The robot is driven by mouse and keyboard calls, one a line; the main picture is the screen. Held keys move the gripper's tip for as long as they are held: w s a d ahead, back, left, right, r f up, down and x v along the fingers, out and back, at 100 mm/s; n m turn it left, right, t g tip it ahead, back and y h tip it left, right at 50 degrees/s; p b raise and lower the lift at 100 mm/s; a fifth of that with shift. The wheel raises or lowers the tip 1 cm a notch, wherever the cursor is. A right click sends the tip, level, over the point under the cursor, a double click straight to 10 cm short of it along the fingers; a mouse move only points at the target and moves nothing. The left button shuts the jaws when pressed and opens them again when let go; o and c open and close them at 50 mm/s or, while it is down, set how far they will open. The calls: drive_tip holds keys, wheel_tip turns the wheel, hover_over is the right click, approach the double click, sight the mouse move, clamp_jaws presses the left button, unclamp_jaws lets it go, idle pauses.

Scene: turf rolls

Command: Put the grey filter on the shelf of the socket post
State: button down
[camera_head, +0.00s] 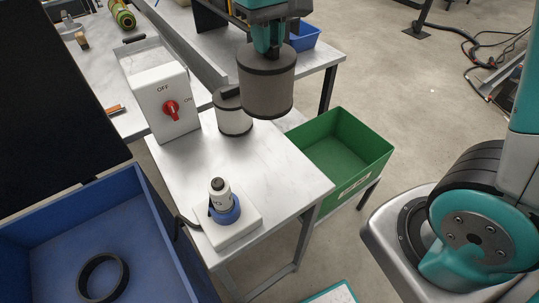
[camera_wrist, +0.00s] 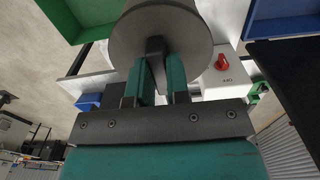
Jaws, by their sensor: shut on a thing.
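My gripper (camera_head: 269,44) is shut on a dark grey cylindrical filter (camera_head: 266,82), held upright in the air over the back of the metal table. In the wrist view, the teal fingers (camera_wrist: 160,78) close on the tab of the filter (camera_wrist: 190,32). A white base with a blue-ringed upright fitting (camera_head: 222,207) stands near the table's front. I cannot tell a shelf or which thing is the socket post.
A white switch box (camera_head: 160,100) with a red knob stands left on the table (camera_head: 285,170). A green bin (camera_head: 345,150) is at the right, and a blue bin (camera_head: 150,245) with a black ring (camera_head: 82,280) is at the lower left. The table's right front is clear.

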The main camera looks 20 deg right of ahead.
sight(268, 79)
wheel_tip(268, 79, down, 20)
drive_tip(key=p, duration=0.2)
drive_tip(key=shift+r, duration=0.1)
drive_tip(key=c, duration=1.1)
unclamp_jaws()
wheel_tip(268, 79, up, 12)
drive_tip(key=shift+f+b, duration=0.2)
drive_tip(key=shift+b, duration=0.75)
drive_tip(key=s+a+r+n+y, duration=0.2)
drive_tip(key=s+r, duration=0.1)
drive_tip(key=s, duration=0.7)
drive_tip(key=s+a+r+n+y, duration=0.2)
drive_tip(key=s+r, duration=0.2)
drive_tip(key=s, duration=0.6)
drive_tip(key=shift+n, duration=0.4)
